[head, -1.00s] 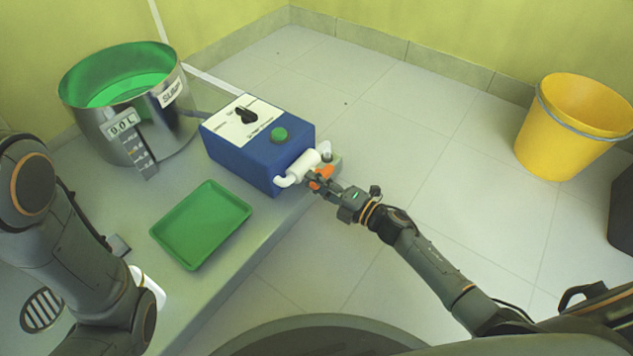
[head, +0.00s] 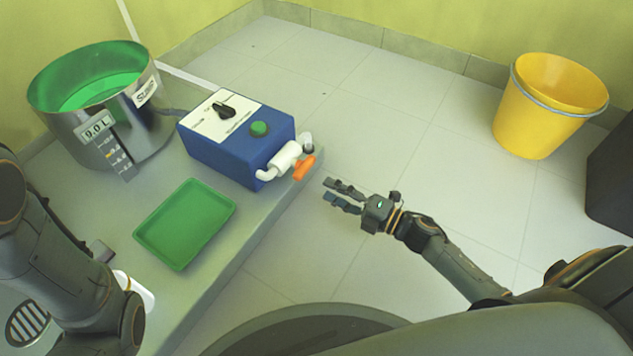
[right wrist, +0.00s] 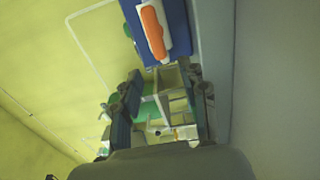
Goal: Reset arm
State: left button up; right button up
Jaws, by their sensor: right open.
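My right gripper (head: 341,195) is open and empty in the head view. It is over the floor, to the right of the blue control box (head: 240,137) and apart from it. The box has a black dial, a green button and a white pipe fitting (head: 285,158) with an orange handle (head: 304,167). In the right wrist view the orange handle (right wrist: 153,32) is at the top, beyond the open fingers (right wrist: 165,108). My left arm (head: 60,255) comes in at the left of the head view; its gripper cannot be made out.
A steel sump tank (head: 105,112) with green inside, reading 9.0 L, stands at the bench's back left. A green tray (head: 184,225) lies on the grey bench (head: 225,262). A yellow bucket (head: 535,115) and a dark bin (head: 612,180) stand right. Floor between is clear.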

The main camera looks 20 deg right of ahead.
jog(key=shift+v, duration=0.95)
jog(key=shift+a, duration=0.1)
